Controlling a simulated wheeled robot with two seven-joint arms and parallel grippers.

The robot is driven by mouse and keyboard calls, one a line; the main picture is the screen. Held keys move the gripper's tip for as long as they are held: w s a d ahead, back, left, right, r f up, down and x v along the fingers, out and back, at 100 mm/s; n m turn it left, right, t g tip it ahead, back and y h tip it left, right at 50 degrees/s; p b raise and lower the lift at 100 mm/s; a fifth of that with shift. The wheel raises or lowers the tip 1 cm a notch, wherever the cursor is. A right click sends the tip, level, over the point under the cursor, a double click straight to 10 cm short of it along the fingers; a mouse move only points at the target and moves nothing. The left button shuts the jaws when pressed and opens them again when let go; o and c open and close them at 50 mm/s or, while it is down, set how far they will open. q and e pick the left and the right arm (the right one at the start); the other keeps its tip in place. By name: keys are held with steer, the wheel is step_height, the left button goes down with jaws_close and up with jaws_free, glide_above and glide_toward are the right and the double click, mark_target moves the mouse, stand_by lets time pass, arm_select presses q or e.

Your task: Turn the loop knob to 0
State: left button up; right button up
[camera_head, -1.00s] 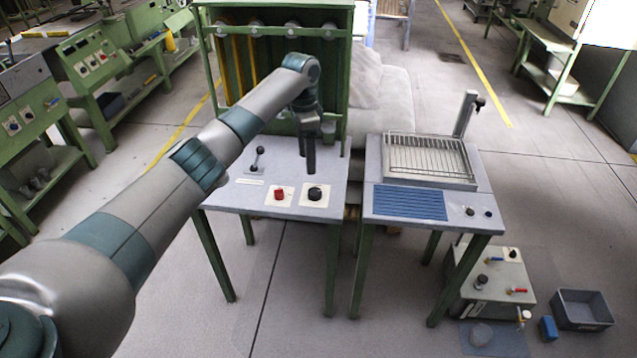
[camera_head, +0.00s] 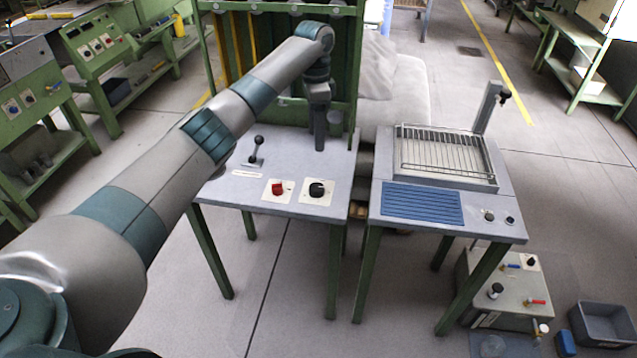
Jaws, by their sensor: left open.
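Two knobs sit on pale square plates at the front of the grey left table (camera_head: 235,190): a red knob (camera_head: 278,189) and, to its right, a black knob (camera_head: 317,189). I cannot read their labels, so I cannot tell which is the loop knob. My left gripper (camera_head: 320,146) points down over the back right part of this table, behind the black knob and apart from it. Its jaws are open and hold nothing, though they look narrow from here. My right gripper is not in view.
A black lever (camera_head: 256,152) stands at the left table's back left. A second table (camera_head: 510,228) to the right carries a wire rack (camera_head: 445,154), a blue slatted panel (camera_head: 422,204) and small knobs. A green frame (camera_head: 351,70) rises behind the left table.

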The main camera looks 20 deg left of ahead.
arm_select(q)
steer(key=shift+f, duration=0.85)
steer(key=p, duration=0.2)
glide_toward(318, 186)
steer(key=f, duration=0.3)
steer(key=f+p, duration=0.1)
steer(key=f, duration=0.4)
steer(key=shift+s+d+f, duration=0.1)
steer(key=shift+s+f, duration=0.2)
steer(key=shift+s, duration=0.1)
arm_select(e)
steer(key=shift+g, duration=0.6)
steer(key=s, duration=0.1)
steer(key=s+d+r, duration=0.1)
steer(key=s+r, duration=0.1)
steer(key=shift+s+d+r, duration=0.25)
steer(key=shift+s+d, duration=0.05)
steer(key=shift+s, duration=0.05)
arm_select(q)
steer(key=c, duration=1)
